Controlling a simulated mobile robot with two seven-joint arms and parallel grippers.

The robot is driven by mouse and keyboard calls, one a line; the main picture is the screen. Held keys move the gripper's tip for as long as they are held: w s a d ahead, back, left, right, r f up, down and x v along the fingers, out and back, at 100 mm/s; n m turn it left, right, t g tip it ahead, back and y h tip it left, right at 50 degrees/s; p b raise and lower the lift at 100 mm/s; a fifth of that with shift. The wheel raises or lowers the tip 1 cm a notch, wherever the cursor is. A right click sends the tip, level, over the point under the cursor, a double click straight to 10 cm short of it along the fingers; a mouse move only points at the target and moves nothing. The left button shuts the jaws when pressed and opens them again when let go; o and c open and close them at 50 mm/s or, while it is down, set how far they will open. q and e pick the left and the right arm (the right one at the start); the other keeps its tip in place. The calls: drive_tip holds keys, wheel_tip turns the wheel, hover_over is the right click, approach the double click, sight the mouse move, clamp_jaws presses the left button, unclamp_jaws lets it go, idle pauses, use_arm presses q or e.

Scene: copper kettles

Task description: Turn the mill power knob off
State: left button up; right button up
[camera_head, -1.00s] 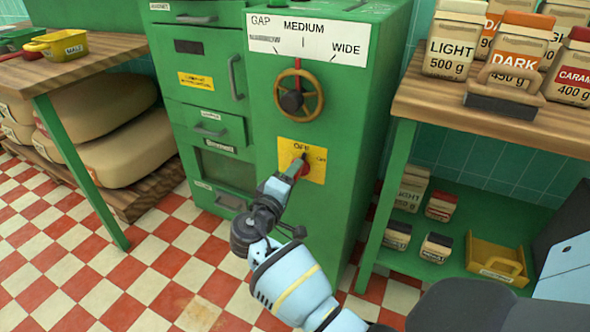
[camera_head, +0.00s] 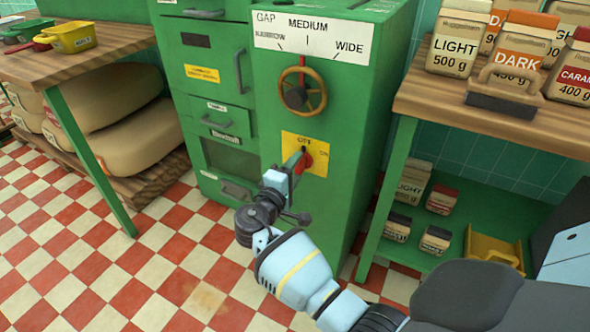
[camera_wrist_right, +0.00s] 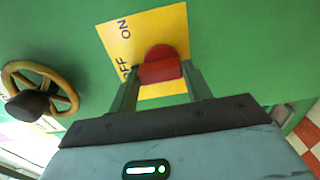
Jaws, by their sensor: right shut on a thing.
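The red power knob (camera_head: 308,161) sits on a yellow plate (camera_head: 318,141) on the front of the green mill (camera_head: 345,120). The plate reads OFF at the top and ON at the right. My right gripper (camera_head: 301,164) reaches the knob from below. In the right wrist view the red knob (camera_wrist_right: 161,62) lies between the two fingers (camera_wrist_right: 163,88), which are shut on it. The plate (camera_wrist_right: 112,38) shows there turned on its side. The fingers partly hide the knob, and I cannot tell surely which way it points. My left gripper is out of view.
A brass handwheel (camera_head: 315,88) sticks out above the knob, under the gap scale (camera_head: 310,38). A wooden-topped shelf (camera_head: 425,105) with bags stands to the right. A table (camera_head: 100,68) with small scoops and sacks below is at left. The checkered floor before the mill is clear.

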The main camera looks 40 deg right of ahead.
drive_tip(key=o, duration=1)
drive_tip(key=shift+a, duration=0.1)
drive_tip(key=p+v, duration=0.1)
drive_tip(key=v, duration=0.6)
drive_tip(key=shift+s+a, duration=0.2)
drive_tip(key=shift+a, duration=0.1)
